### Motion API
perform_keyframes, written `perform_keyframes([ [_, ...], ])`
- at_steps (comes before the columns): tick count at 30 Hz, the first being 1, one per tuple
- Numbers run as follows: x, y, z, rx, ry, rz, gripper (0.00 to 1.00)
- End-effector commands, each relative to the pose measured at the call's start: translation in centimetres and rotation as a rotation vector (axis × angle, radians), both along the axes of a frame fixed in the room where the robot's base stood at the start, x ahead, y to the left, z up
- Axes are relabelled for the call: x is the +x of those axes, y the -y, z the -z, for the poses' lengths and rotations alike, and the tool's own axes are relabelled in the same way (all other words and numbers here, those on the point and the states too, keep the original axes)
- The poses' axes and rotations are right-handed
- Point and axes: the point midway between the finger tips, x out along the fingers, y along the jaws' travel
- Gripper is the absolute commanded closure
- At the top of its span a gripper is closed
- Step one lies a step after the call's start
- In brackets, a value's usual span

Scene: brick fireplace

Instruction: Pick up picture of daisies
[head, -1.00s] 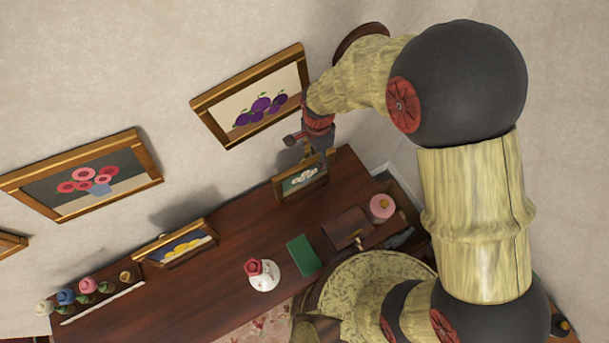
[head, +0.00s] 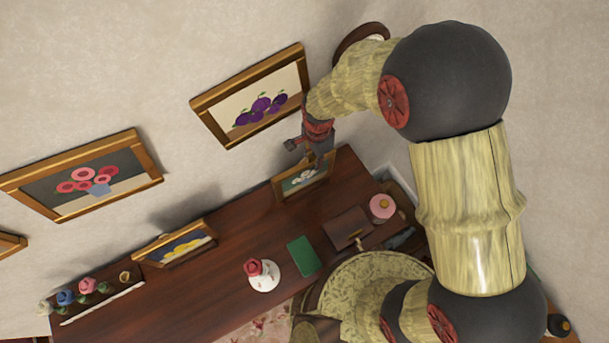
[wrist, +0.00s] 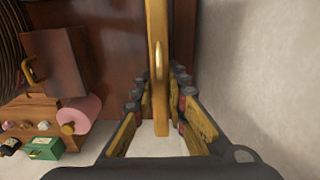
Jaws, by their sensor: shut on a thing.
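The picture of daisies (head: 291,187), a small gold-framed picture with white flowers on green, stands upright at the wall end of the dark wooden desk in the head view. My gripper (head: 322,163) is at its top right edge and covers part of it. In the wrist view the gold frame (wrist: 157,50) is seen edge-on, running between the fingers of my gripper (wrist: 159,98). The fingers are shut on the frame. Whether its lower edge touches the desk is hard to tell.
A plum picture (head: 250,97) hangs on the wall close to my gripper.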

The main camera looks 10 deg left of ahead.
Motion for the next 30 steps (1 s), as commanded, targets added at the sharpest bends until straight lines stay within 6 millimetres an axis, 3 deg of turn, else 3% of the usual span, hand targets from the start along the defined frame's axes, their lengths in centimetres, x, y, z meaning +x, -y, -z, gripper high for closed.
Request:
perform_keyframes([
  [16, 0.1, -0.1, -0.7, 0.001, 0.003, 0.000, 1.00],
  [23, 0.1, -0.1, -3.5, 0.002, 0.005, 0.000, 1.00],
  [30, -3.1, 0.3, -7.2, 0.002, 0.005, -0.002, 1.00],
])
